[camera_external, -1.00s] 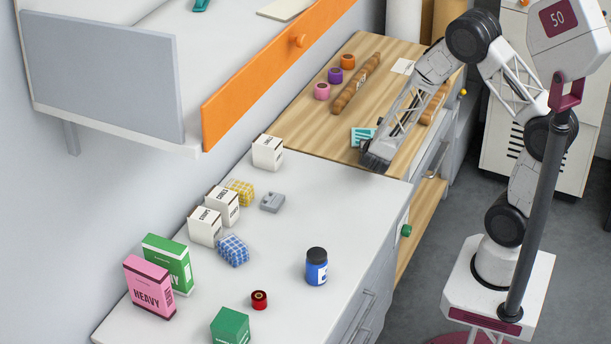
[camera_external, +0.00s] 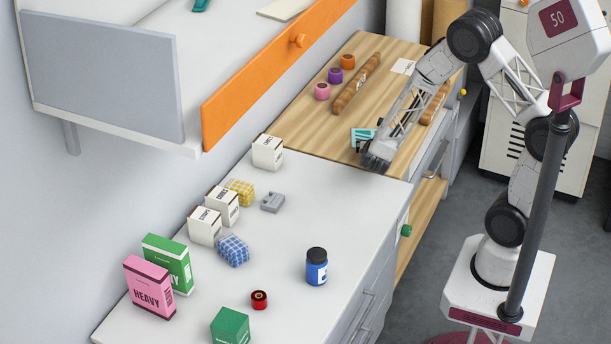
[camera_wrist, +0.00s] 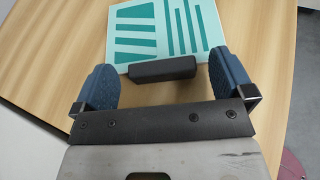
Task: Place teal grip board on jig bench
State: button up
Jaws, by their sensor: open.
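The teal grip board (camera_external: 359,134) lies on the wood-topped bench near its front edge, partly hidden by my gripper (camera_external: 370,155). In the wrist view the board (camera_wrist: 140,38) is pale with dark teal bars and stripes. A dark block-like grip (camera_wrist: 163,69) shows at its near edge. My gripper (camera_wrist: 164,70) is open, with one blue finger pad on each side of the dark grip and visible gaps between. Which surface is the jig bench is not marked; a wood top (camera_external: 320,130) and a white top (camera_external: 330,205) adjoin.
Rolling-pin-like wooden rods (camera_external: 357,83) and pink, purple and orange spools (camera_external: 322,91) are on the wood top. The white top holds boxes (camera_external: 267,152), a grey part (camera_external: 272,202), a blue jar (camera_external: 316,266) and a red spool (camera_external: 259,299). Its middle is clear.

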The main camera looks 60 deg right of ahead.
jog(key=v, duration=1.1)
jog(key=shift+r, duration=0.1)
jog(key=shift+r, duration=0.15)
dwell(0.5)
jog(key=s+a+r+m+g+y, duration=0.3)
jog(key=s+r+m+g, duration=0.2)
jog(key=s+r+m, duration=0.65)
jog(key=s+a+r+m+t+y, duration=0.2)
jog(key=s+a+r+m+y, duration=0.7)
jog(key=s+a+r+m, duration=0.2)
notch_tip(320, 180, up, 3)
jog(key=shift+a+r+y, duration=0.2)
jog(key=shift+a+y, duration=0.1)
jog(key=shift+a, duration=0.85)
